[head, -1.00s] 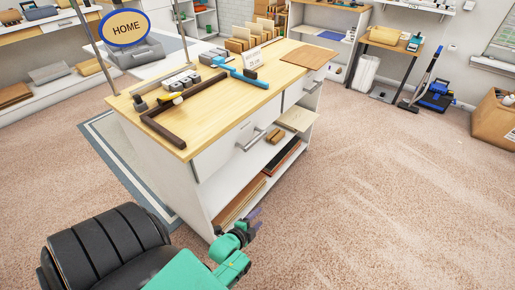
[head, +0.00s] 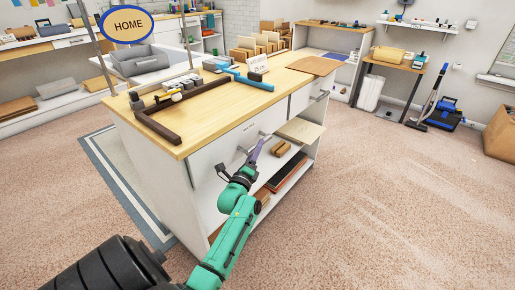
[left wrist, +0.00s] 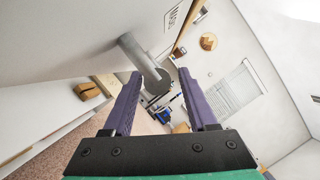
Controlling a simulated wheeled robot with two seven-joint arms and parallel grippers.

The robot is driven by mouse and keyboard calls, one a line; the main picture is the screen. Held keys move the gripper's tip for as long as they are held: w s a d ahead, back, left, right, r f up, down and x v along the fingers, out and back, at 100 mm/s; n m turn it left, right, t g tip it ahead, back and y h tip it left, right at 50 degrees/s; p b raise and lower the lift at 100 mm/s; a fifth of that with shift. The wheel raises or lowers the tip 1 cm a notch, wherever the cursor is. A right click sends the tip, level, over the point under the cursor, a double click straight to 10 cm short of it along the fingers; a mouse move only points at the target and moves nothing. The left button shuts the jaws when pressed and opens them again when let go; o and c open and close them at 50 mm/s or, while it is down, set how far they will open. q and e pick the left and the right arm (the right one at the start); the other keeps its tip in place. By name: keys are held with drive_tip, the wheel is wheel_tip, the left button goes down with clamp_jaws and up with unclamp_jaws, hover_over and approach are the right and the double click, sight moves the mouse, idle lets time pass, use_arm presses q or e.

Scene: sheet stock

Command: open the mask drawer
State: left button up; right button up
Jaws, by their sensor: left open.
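The cabinet (head: 180,170) has a wooden top and two white drawer fronts on its long side. The nearer drawer (head: 212,158) is closed and has a grey bar handle (head: 265,134). My left gripper (head: 257,147), with purple fingers, is open in front of this drawer and partly hides the handle. In the left wrist view the grey handle (left wrist: 138,58) reaches between the open fingertips (left wrist: 160,74); I cannot tell whether they touch it. A label (left wrist: 173,16) on the front is too cut off to read. My right gripper is out of view.
The farther drawer (head: 300,100) is also closed. Below the drawers is an open shelf (head: 213,205) with wooden boards and small blocks. Tools and a brown L-shaped frame (head: 160,128) lie on the top. The carpet (head: 370,200) to the right is clear.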

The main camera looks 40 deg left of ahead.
use_arm(q)
drive_tip(key=shift+x, duration=0.85)
clamp_jaws()
drive_tip(key=shift+f, duration=0.1)
idle(0.6)
